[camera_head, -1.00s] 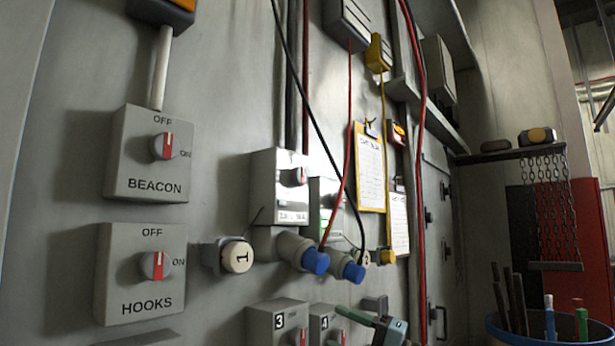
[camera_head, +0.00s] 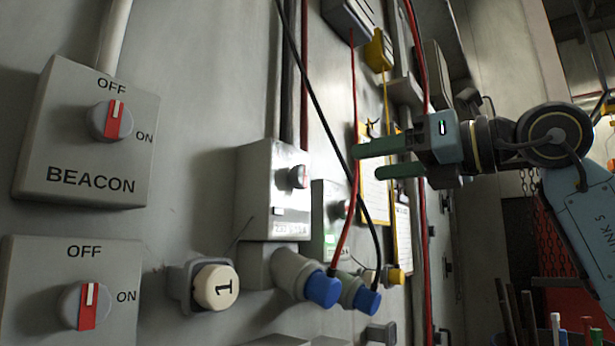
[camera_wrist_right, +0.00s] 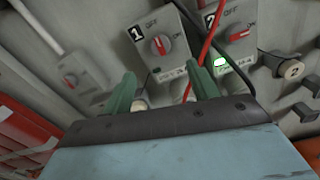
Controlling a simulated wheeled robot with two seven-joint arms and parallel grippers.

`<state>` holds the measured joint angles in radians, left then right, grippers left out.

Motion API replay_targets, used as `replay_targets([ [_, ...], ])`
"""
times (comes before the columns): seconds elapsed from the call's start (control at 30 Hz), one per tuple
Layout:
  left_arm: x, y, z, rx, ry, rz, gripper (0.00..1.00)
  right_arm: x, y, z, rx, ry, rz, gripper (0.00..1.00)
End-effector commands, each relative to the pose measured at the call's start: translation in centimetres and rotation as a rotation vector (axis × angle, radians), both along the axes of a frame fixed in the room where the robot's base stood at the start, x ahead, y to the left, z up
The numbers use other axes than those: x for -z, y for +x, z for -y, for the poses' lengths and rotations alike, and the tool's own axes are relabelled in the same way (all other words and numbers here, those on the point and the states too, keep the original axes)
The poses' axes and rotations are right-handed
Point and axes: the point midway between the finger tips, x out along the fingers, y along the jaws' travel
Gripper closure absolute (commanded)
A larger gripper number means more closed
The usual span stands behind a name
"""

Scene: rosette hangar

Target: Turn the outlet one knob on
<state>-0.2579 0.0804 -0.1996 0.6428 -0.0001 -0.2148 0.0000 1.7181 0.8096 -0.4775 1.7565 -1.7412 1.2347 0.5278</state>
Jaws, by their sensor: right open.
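The outlet one knob (camera_wrist_right: 161,43) sits on a grey box (camera_wrist_right: 150,62) marked 1 in the right wrist view. Its red pointer aims roughly at OFF. In the head view the knob (camera_head: 299,177) shows side-on on the box above a blue plug (camera_head: 322,289). My right gripper (camera_head: 368,160) is open and empty, to the right of the knob and apart from it. In the wrist view its two green fingers (camera_wrist_right: 165,82) are spread below the knob in the picture. My left gripper is not in view.
A red cable (camera_head: 356,110) and a black cable (camera_head: 322,115) hang near my right fingers. A second outlet box (camera_wrist_right: 226,30), marked 2, with a green lamp stands beside box 1. The BEACON switch (camera_head: 85,135) is at the left. A clipboard (camera_head: 372,205) hangs behind the fingers.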

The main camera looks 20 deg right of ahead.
Motion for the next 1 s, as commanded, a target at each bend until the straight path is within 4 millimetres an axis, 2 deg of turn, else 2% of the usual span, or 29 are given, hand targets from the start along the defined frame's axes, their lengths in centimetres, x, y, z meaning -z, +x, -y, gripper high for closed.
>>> replay_targets([
  [0.03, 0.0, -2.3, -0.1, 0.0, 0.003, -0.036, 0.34, 0.0, 0.8, -0.8, -0.005, -0.002, -0.005, 0.41],
  [0.1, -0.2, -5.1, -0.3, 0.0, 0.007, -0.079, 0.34, 0.0, 2.0, -1.6, -0.005, -0.001, -0.007, 0.41],
  [0.2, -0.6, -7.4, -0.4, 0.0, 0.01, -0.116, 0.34, 0.0, 3.7, -3.1, -0.007, -0.001, -0.006, 0.41],
  [0.23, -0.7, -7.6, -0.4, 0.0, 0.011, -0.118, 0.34, -0.1, 4.2, -3.4, -0.005, 0.0, -0.006, 0.41],
  [0.33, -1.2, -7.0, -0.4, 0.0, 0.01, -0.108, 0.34, 0.0, 5.9, -4.7, -0.005, 0.0, -0.008, 0.41],
  [0.5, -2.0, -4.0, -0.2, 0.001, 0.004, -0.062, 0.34, 0.0, 8.1, -6.4, -0.005, 0.0, -0.006, 0.41],
  [0.6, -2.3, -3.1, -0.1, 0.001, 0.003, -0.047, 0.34, 0.0, 8.9, -7.0, -0.005, 0.0, -0.004, 0.41],
  [0.77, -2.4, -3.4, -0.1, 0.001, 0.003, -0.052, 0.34, 0.1, 9.5, -7.4, -0.004, 0.0, -0.004, 0.41],
  [1.0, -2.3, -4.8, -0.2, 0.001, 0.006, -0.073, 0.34, 0.1, 9.5, -7.4, -0.004, 0.0, -0.004, 0.41],
])
